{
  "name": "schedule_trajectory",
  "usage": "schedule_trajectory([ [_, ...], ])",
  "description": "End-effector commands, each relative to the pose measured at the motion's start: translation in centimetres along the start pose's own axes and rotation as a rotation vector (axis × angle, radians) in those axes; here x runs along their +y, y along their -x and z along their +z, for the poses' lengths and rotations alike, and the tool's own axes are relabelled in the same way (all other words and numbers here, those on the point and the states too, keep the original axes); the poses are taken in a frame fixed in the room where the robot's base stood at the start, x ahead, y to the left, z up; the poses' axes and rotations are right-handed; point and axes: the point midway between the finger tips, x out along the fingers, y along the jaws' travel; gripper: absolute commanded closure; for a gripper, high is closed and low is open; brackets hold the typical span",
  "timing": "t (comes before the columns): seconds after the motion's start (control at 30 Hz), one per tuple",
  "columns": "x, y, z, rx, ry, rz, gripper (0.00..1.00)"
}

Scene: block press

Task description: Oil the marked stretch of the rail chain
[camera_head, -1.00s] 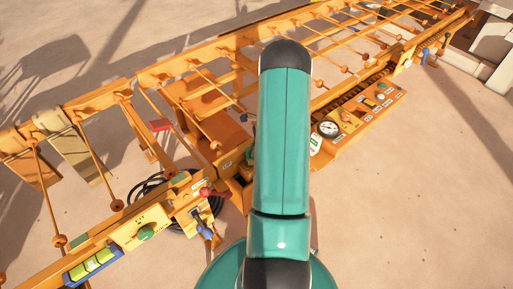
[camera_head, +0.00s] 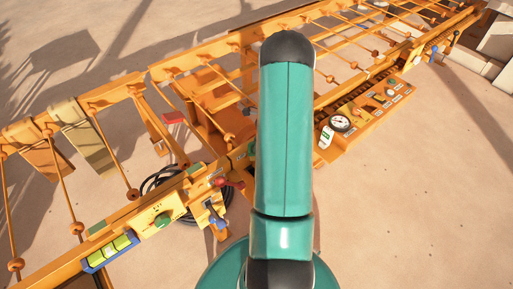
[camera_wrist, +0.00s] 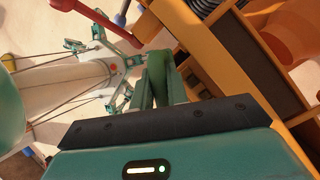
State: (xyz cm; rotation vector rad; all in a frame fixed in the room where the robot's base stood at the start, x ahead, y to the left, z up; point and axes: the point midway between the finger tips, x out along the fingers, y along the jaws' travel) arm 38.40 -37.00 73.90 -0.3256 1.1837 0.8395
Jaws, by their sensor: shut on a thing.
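My gripper (camera_wrist: 163,95) shows in the wrist view, shut on a dark green object (camera_wrist: 160,64). Much of this object is hidden, so I cannot tell its full shape. In the head view my teal arm covers the gripper. A dark ribbed strip, perhaps the rail chain (camera_head: 347,108), lies along the orange frame just right of my arm. I cannot make out a marked stretch on it. In the wrist view orange machine parts are close to the right of the gripper.
The long orange machine (camera_head: 200,85) crosses the view diagonally. A panel with a round gauge (camera_head: 340,123) is right of my arm. Red (camera_head: 229,183) and blue (camera_head: 215,216) handles stick out on the left. Black hose (camera_head: 160,180) lies behind them. Open sandy ground (camera_head: 430,190) is at the right.

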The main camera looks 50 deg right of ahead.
Motion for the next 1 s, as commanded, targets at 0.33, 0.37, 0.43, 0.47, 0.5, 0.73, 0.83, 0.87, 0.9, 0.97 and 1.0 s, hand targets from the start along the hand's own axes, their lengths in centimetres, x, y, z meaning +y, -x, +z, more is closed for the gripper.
schedule_trajectory([
  [0.33, 0.7, 2.8, 1.1, 0.001, 0.008, 0.002, 1.00],
  [0.37, 0.7, 3.1, 1.2, 0.001, 0.008, 0.002, 1.00],
  [0.43, 0.9, 3.6, 1.4, 0.002, 0.009, 0.002, 1.00],
  [0.47, 0.9, 3.9, 1.5, 0.002, 0.010, 0.002, 1.00],
  [0.5, 1.1, 4.2, 1.7, 0.002, 0.010, 0.002, 1.00],
  [0.73, 1.4, 4.9, 2.1, 0.002, 0.012, 0.005, 1.00],
  [0.83, 1.4, 4.9, 2.1, 0.002, 0.012, 0.005, 1.00],
  [0.87, 1.4, 4.9, 2.1, 0.002, 0.012, 0.005, 1.00],
  [0.9, 1.4, 4.9, 2.1, 0.002, 0.012, 0.005, 1.00],
  [0.97, 1.4, 4.9, 2.1, 0.002, 0.012, 0.005, 1.00],
  [1.0, 1.4, 4.9, 2.1, 0.002, 0.013, 0.006, 1.00],
])
